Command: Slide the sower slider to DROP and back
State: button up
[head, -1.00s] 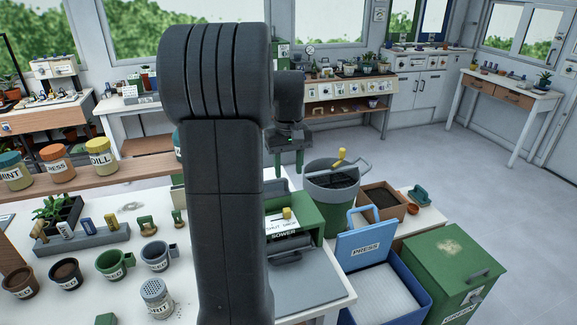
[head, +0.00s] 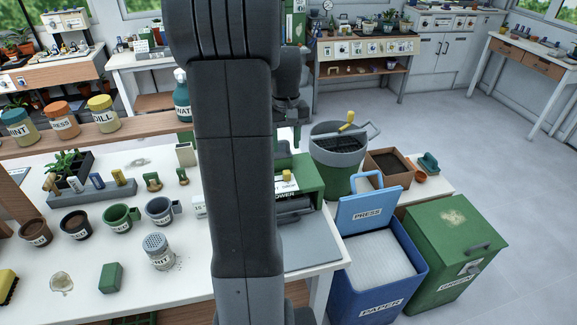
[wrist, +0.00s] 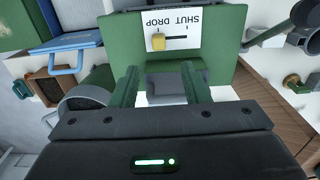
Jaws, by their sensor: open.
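The green sower (head: 308,180) stands on the white bench, partly hidden behind my arm in the head view. It also shows upside down in the wrist view (wrist: 225,45). Its yellow slider knob (wrist: 158,41) sits at the left end of the slot there, on the DROP side of the white SHUT/DROP label (wrist: 190,18). The knob also shows in the head view (head: 287,175). My gripper (wrist: 160,68) is open and empty, with its green fingers apart. In the wrist view the knob appears beyond the fingertips, between their lines, with no visible contact.
A green bucket with a grey rim (head: 330,172), a soil box (head: 385,165), a blue PAPER bin (head: 380,285) and a GREEN bin (head: 455,250) stand right of the sower. Mugs, a grit shaker (head: 158,252) and jars stand left. Floor at right is clear.

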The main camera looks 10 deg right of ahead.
aim_at(287, 172)
notch_tip(287, 172, down, 10)
jog(key=shift+d+p, duration=0.1)
jog(key=shift+p, duration=0.25)
jog(key=shift+c, duration=0.2)
